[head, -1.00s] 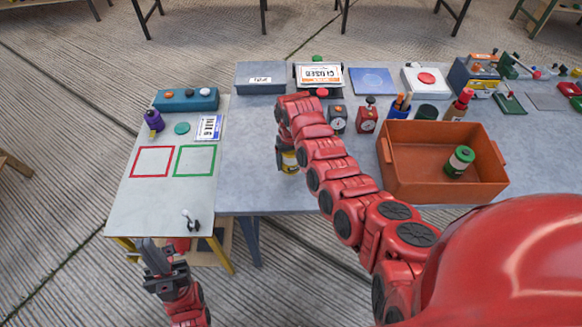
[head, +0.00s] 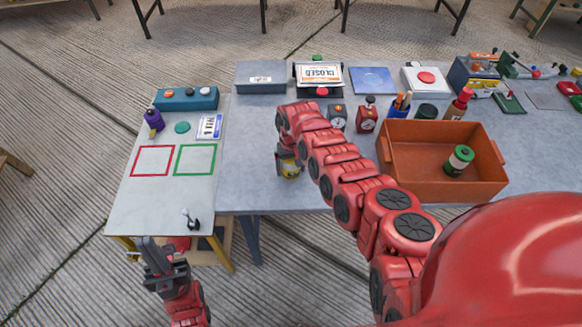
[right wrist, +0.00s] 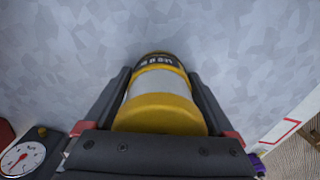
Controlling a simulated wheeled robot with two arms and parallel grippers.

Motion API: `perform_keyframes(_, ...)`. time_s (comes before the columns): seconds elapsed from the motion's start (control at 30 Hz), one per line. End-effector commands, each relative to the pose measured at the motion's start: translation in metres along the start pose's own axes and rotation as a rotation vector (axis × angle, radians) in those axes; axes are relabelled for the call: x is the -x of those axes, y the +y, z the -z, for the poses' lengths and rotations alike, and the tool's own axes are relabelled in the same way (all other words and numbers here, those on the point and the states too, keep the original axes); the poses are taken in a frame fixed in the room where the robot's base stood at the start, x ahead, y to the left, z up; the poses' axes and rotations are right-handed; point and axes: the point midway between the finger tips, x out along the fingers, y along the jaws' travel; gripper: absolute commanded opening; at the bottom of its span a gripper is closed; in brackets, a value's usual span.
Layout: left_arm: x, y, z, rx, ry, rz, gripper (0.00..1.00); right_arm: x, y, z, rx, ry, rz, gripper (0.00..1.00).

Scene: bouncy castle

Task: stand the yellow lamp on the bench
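The yellow lamp (head: 289,168) is a short cylinder with a yellow body, a pale band and a dark end. It is at my right gripper (head: 287,156), over the near left part of the grey bench (head: 252,190). In the right wrist view the lamp (right wrist: 160,108) lies between both fingers of the right gripper (right wrist: 163,90), which press against its sides. Whether its base touches the bench is hard to tell. My left gripper (head: 152,250) is low at the left, in front of the small table, holding nothing I can see; its finger gap is unclear.
An orange bin (head: 440,190) with a green-topped can (head: 459,160) stands to the right. Dials (head: 337,118), a red bottle (head: 459,104) and a sign (head: 318,75) stand farther back. A lower side table (head: 140,205) with red and green outlined squares adjoins at left.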

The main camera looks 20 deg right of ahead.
Motion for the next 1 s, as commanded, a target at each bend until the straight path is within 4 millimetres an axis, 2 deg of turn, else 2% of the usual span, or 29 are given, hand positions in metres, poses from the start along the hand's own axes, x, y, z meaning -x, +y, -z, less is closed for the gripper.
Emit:
perform_keyframes(0.27, -0.001, 0.0, 0.0, 0.0, 0.0, 0.0, 0.0, 0.001, 0.0, 0.0, 0.0, 0.0, 0.0, 1.0)
perform_keyframes(0.47, -0.005, 0.0, 0.001, 0.0, 0.0, 0.0, 0.0, 0.012, 0.0, 0.0, 0.002, 0.0, -0.001, 1.0)
perform_keyframes(0.63, -0.009, 0.0, 0.002, 0.0, 0.0, 0.0, 0.0, 0.035, 0.0, 0.001, -0.002, 0.004, 0.003, 1.0)
perform_keyframes(1.0, 0.008, 0.0, -0.001, 0.0, 0.0, 0.0, 0.0, 0.09, -0.001, 0.001, 0.0, 0.003, 0.001, 1.0)
